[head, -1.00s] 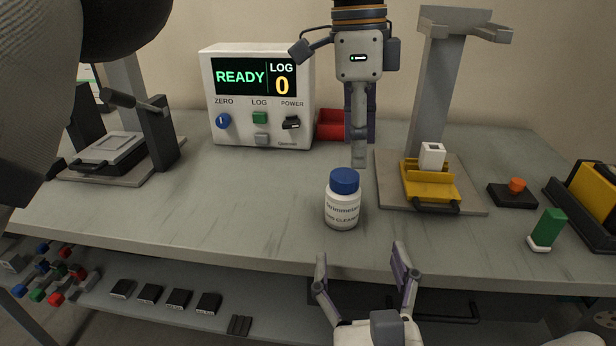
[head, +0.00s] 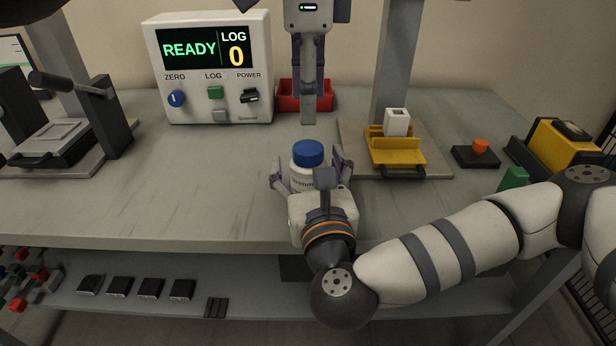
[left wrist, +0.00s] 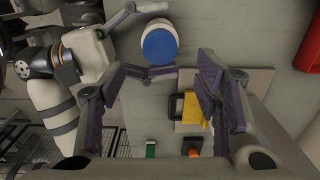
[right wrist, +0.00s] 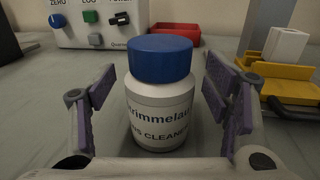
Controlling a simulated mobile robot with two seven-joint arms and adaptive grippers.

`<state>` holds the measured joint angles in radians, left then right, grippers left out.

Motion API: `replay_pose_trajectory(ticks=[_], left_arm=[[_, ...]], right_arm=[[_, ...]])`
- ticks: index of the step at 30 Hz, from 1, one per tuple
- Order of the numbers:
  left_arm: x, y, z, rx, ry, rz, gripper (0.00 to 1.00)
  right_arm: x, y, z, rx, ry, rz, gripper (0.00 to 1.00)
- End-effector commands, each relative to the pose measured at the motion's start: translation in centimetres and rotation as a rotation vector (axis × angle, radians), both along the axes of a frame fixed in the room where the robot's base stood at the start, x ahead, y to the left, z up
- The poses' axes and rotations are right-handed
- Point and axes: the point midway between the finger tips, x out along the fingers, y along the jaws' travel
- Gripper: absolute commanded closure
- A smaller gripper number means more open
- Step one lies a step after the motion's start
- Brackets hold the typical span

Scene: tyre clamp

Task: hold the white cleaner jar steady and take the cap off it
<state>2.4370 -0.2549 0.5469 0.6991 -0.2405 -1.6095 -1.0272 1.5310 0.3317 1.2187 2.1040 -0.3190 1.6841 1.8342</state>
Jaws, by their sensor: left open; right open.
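The white cleaner jar (head: 304,178) stands upright on the bench with its blue cap (head: 308,153) on. In the right wrist view the jar (right wrist: 160,115) is between the open fingers of my right gripper (right wrist: 160,105), with gaps on both sides. In the head view my right gripper (head: 311,172) reaches in from the front, around the jar. My left gripper (head: 308,118) points down, behind and above the jar.
A meter box (head: 212,65) reading READY and LOG 0 stands behind left. A red bin (head: 290,97) is at the back. A stand with a yellow fixture (head: 396,152) is to the right, beside an orange-knobbed black block (head: 476,156). Bench left of the jar is clear.

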Motion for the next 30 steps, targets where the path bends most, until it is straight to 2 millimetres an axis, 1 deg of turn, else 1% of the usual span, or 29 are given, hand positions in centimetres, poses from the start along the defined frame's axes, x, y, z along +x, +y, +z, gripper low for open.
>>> replay_pose_trajectory(ticks=[5, 8, 9, 11, 12, 14, 15, 20, 22, 23, 30], left_arm=[[0.0, 0.0, 0.0, 0.0, 0.0, 0.0, 0.43], [0.0, 0.0, 0.0, 0.0, 0.0, 0.0, 0.43], [0.0, 0.0, 0.0, 0.0, 0.0, 0.0, 0.43], [0.0, 0.0, 0.0, 0.0, 0.0, 0.0, 0.43], [0.0, 0.0, 0.0, 0.0, 0.0, 0.0, 0.43], [0.0, 0.0, 0.0, 0.0, 0.0, 0.0, 0.43], [0.0, 0.0, 0.0, 0.0, 0.0, 0.0, 0.43], [0.0, 0.0, -0.1, -0.002, 0.001, -0.001, 0.43], [0.0, 0.0, -0.7, 0.001, 0.002, -0.001, 0.43], [0.0, 0.0, -1.1, 0.001, 0.003, -0.001, 0.43], [0.0, 0.1, -5.9, 0.001, 0.004, -0.001, 0.43]], right_arm=[[0.0, 0.0, 0.0, 0.0, 0.0, 0.001, 0.29], [0.0, 0.0, 0.0, 0.0, 0.0, 0.001, 0.49], [0.0, 0.0, 0.0, -0.001, 0.0, 0.001, 0.58], [0.0, 0.0, 0.0, -0.001, 0.0, 0.001, 0.72], [0.0, 0.0, 0.0, -0.001, 0.0, 0.001, 0.81], [0.0, 0.0, 0.0, -0.001, 0.0, 0.001, 0.95], [0.0, 0.0, 0.0, -0.001, 0.0, 0.001, 1.0], [0.0, 0.0, 0.0, -0.001, 0.0, 0.001, 1.0], [-0.1, 0.0, 0.0, -0.001, 0.0, 0.001, 1.0], [-0.1, 0.0, 0.0, -0.001, 0.0, 0.001, 1.0], [0.0, 0.0, 0.0, -0.001, 0.0, 0.001, 1.0]])
